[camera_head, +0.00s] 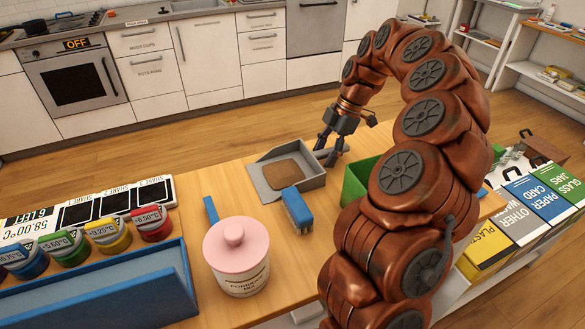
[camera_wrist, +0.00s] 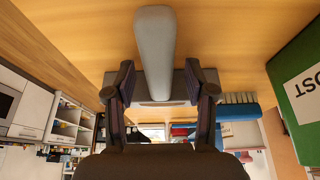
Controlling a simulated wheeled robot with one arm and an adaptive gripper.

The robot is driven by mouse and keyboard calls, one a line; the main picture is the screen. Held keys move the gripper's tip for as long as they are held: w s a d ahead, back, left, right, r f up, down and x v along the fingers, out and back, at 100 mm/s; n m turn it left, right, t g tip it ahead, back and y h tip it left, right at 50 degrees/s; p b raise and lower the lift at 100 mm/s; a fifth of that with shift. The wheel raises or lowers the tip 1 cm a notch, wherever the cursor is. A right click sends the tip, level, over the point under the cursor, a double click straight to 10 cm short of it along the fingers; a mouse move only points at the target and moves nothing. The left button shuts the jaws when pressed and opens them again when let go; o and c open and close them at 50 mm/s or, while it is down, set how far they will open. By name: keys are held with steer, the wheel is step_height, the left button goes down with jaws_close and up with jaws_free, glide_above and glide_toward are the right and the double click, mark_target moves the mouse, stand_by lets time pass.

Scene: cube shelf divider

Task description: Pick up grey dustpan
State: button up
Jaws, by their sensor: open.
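The grey dustpan (camera_head: 310,180) lies on the wooden counter with a brown patch in its pan. In the wrist view its rounded grey handle (camera_wrist: 155,45) points up the picture, toward the camera side, with the pan's grey edge behind it. My gripper (camera_head: 329,152) is at the far right side of the dustpan, by its handle end. In the wrist view my gripper (camera_wrist: 166,78) is open, with one dark finger on each side of the handle and visible gaps. The handle is mostly hidden by my gripper in the head view.
A blue brush (camera_head: 297,208) lies just in front of the dustpan. A green box (camera_head: 357,184) stands close on the right, also in the wrist view (camera_wrist: 300,85). A pink-lidded jar (camera_head: 237,270) and blue tray (camera_head: 120,290) are nearer left. Counter left of the dustpan is clear.

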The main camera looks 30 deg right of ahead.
jaws_close()
stand_by(0.5)
